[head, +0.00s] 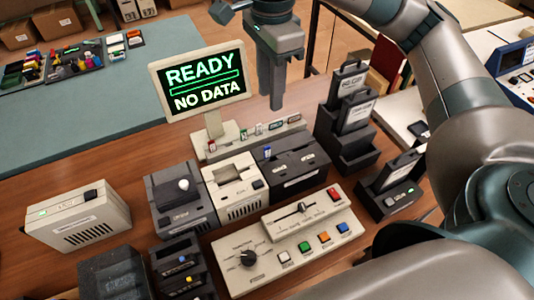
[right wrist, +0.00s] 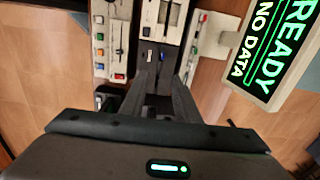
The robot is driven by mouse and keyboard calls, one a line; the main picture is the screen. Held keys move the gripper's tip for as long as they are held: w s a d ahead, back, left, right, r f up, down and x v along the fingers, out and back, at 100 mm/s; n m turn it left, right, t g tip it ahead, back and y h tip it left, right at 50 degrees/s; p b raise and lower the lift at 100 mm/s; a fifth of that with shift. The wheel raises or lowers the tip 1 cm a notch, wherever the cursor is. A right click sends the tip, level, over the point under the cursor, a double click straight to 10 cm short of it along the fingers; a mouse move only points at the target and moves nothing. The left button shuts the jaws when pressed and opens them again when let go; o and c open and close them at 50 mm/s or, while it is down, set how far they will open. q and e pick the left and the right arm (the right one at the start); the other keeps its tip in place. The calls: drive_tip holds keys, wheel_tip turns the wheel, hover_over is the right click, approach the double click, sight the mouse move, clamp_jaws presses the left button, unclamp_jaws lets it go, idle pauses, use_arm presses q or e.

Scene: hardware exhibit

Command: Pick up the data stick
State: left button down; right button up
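A small blue-topped piece (head: 267,152), probably the data stick, stands in the top of a black unit (head: 290,163) behind the control panel. It also shows in the right wrist view (right wrist: 146,58). My right gripper (head: 275,103) hangs above and behind that unit, to the right of the monitor. Its fingers (right wrist: 163,76) point down, appear parted and hold nothing; they cover part of the units below. The piece is too small to confirm its shape. My left gripper is not in view.
The monitor (head: 201,80) reads READY, NO DATA and stands left of the gripper. A beige strip (head: 225,145) with several small pieces lies under it. Black stepped holders (head: 340,150) stand right. A slider panel (head: 290,242) and a white box (head: 80,222) are in front.

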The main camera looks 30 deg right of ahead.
drive_tip(key=shift+f, duration=0.15)
wheel_tip(320, 180, down, 12)
drive_tip(key=p, duration=0.3)
idle(0.5)
drive_tip(key=shift+p, duration=0.3)
